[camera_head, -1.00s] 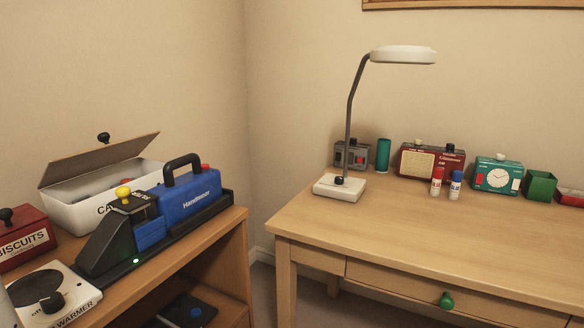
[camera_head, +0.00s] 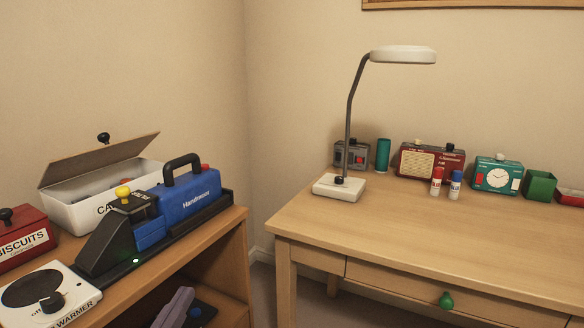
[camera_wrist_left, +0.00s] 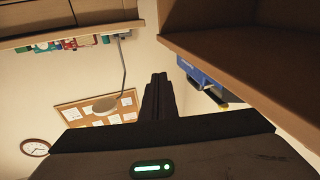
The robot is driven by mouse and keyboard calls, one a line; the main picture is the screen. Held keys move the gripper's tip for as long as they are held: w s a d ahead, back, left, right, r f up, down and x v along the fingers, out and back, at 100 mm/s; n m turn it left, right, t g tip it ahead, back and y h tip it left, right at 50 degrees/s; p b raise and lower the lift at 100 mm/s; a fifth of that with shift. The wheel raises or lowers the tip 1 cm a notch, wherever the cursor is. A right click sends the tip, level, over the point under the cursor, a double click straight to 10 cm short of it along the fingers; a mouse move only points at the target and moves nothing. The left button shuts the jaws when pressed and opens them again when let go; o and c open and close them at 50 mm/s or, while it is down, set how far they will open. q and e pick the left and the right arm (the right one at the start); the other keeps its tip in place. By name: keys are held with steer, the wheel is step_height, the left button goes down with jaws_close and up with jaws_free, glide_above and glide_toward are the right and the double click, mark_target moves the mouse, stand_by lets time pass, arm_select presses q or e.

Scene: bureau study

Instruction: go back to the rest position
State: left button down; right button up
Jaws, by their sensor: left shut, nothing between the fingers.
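That view is turned over, with the desk and cabinet along the top. My right gripper is in neither view.
A blue Handmixer device (camera_head: 188,195), an open white box (camera_head: 85,212), a red biscuits tin (camera_head: 25,240) and a warmer (camera_head: 75,291) crowd the cabinet top (camera_head: 215,228). The desk (camera_head: 400,232) carries a lamp (camera_head: 339,187). A gap separates cabinet and desk.

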arm_select(q)
steer(key=s+d+f+g, duration=0.2)
steer(key=s+f+g, duration=0.3)
steer(key=s+f, duration=0.65)
steer(key=s+d+f+g, duration=0.2)
steer(key=s+f+g, duration=0.2)
steer(key=s+f, duration=0.8)
steer(key=shift+m+g+y, duration=0.4)
steer(key=shift+g+y, duration=0.1)
steer(key=shift+g, duration=0.1)
steer(key=r+p, duration=0.1)
steer(key=p, duration=0.3)
steer(key=w+r+p, duration=0.1)
steer(key=r+p, duration=0.1)
steer(key=p, duration=0.3)
steer(key=w+r+p, duration=0.1)
steer(key=p, duration=0.4)
steer(key=shift+w+a+r, duration=0.15)
steer(key=shift+a+r, duration=0.25)
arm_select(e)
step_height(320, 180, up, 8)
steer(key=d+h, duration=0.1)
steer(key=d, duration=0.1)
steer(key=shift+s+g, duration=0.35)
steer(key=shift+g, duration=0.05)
arm_select(q)
steer(key=shift+f, duration=0.1)
